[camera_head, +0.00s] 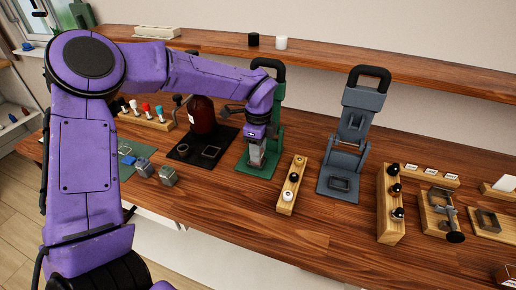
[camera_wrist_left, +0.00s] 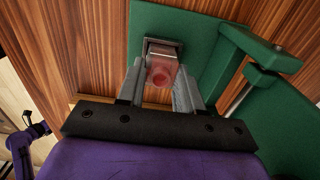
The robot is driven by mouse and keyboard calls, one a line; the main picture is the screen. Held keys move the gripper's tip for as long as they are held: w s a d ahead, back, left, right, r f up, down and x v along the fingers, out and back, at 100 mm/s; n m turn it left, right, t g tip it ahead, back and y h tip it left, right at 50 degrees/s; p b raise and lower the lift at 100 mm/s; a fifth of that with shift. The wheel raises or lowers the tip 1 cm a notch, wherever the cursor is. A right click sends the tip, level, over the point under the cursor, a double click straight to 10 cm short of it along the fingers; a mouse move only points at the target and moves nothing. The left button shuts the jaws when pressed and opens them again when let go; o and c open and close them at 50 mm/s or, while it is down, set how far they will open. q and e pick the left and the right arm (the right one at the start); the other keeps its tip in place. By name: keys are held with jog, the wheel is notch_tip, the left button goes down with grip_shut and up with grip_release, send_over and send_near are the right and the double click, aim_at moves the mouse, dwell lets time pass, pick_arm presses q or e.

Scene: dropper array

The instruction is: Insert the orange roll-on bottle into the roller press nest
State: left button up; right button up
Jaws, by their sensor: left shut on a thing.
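My left gripper (camera_head: 257,160) is over the base of the green press (camera_head: 277,113). In the left wrist view its fingers (camera_wrist_left: 162,90) are shut on a translucent pinkish-orange bottle (camera_wrist_left: 161,76). The bottle is at a grey square nest (camera_wrist_left: 176,43) on the green base plate (camera_wrist_left: 150,20). The nest's rim shows around its far end; how deep the bottle sits is hidden by the bottle and fingers. In the head view the gripper mostly hides bottle and nest. My right gripper is not seen in the head view.
A blue-grey press (camera_head: 347,150) stands to the right. A wooden rack with caps (camera_head: 287,200) lies between the presses. A dark red bottle (camera_head: 202,117) stands on a black base at left. The front table edge is clear.

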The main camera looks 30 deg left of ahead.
pick_arm(q)
jog(key=o, duration=1.1)
jog(key=shift+c, duration=0.2)
notch_tip(320, 180, up, 10)
jog(key=b, duration=0.1)
jog(key=shift+r, duration=0.25)
